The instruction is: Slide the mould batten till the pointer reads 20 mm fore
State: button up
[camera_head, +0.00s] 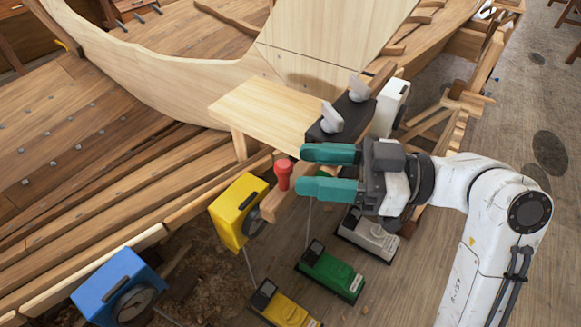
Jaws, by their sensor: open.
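The mould batten (269,208) is a wooden bar that runs from beside the yellow gauge box up and right, partly hidden behind my gripper. A red knob (283,176) stands near its lower left end. My gripper (301,170) has two teal fingers pointing left, spread apart. Their tips are just right of the knob in the picture; I cannot tell the depth between them. The yellow gauge box (238,211) has a round dial on its right side, seen edge-on. No pointer or scale can be read.
A black block (343,116) with two pale levers (332,118) lies behind my gripper, beside a white box (389,107). A blue gauge box (117,289) sits lower left. Yellow (285,306), green (330,271) and grey (368,234) units lie below. Hull planking fills the left.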

jog(key=d, duration=0.3)
jog(key=s+d+b, duration=0.1)
jog(key=d, duration=0.1)
jog(key=shift+s+d, duration=0.1)
jog(key=shift+d, duration=0.3)
jog(key=s+d+f+m+t+h, duration=0.1)
jog(key=d+f+m+h, duration=0.2)
jog(key=f, duration=0.5)
jog(key=s+f+m+h, duration=0.2)
jog(key=f+m+h, duration=0.15)
jog(key=f, duration=0.55)
jog(key=s+d+f+m+t+h, duration=0.1)
jog(key=d+f+m+h, duration=0.2)
jog(key=f, duration=0.5)
jog(key=s+d+f+m+g+h, duration=0.2)
jog(key=s+d+f+m+h, duration=0.1)
jog(key=s, duration=0.5)
jog(key=s+d+f+m+g+h, duration=0.2)
jog(key=s+d+f+h, duration=0.3)
jog(key=s+f, duration=0.3)
jog(key=shift+s+d+m, duration=0.4)
jog(key=shift+d+m, duration=0.35)
jog(key=shift+m, duration=0.1)
jog(key=shift+f, duration=0.1)
